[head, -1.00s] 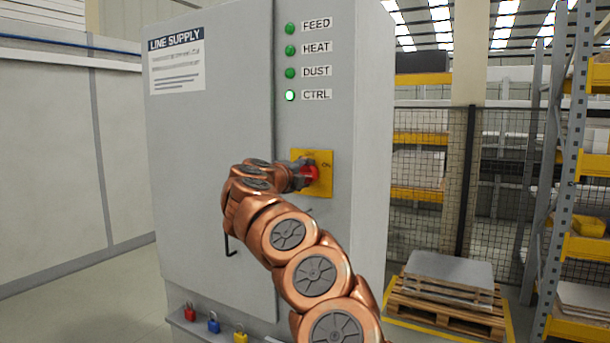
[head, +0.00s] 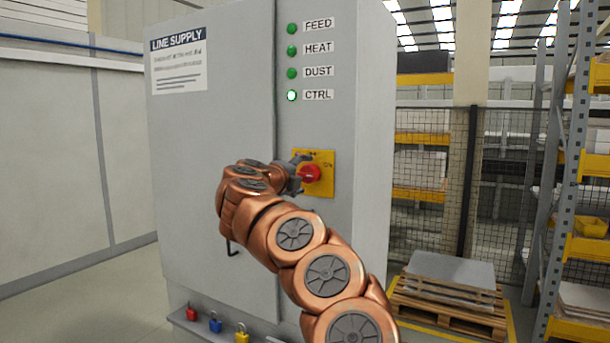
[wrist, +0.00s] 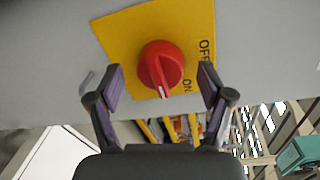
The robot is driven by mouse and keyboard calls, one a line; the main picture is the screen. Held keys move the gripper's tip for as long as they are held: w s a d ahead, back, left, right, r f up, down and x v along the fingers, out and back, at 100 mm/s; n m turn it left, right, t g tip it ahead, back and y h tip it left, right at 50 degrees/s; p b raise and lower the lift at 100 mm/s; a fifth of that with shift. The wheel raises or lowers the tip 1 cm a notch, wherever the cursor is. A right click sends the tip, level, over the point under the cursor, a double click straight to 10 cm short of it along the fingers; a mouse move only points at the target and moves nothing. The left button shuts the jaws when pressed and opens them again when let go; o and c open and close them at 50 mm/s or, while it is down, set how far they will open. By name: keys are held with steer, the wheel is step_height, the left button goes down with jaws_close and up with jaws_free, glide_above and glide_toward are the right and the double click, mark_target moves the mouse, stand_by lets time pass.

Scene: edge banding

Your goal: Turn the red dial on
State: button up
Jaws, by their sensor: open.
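The red dial (head: 310,173) sits on a yellow plate (head: 326,188) on the grey cabinet. In the wrist view the dial (wrist: 160,62) has a white pointer mark aimed at the lower side of the plate, on the side of the ON label (wrist: 187,84); the OFF label (wrist: 204,50) is at the right edge. My gripper (wrist: 160,84) is open and empty. Its two fingers stand on either side of the dial with gaps. In the head view my gripper (head: 297,169) is just left of the dial, partly hidden by my wrist.
The cabinet (head: 210,130) has a column of green lamps; the CTRL lamp (head: 292,96) glows bright, the others are dimmer. Several padlocks (head: 215,324) sit on a ledge below. A pallet (head: 447,300) and a shelf rack (head: 570,170) stand at right.

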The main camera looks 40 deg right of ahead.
steer(key=v, duration=0.9)
steer(key=shift+a, duration=0.35)
steer(key=shift+s+r, duration=0.1)
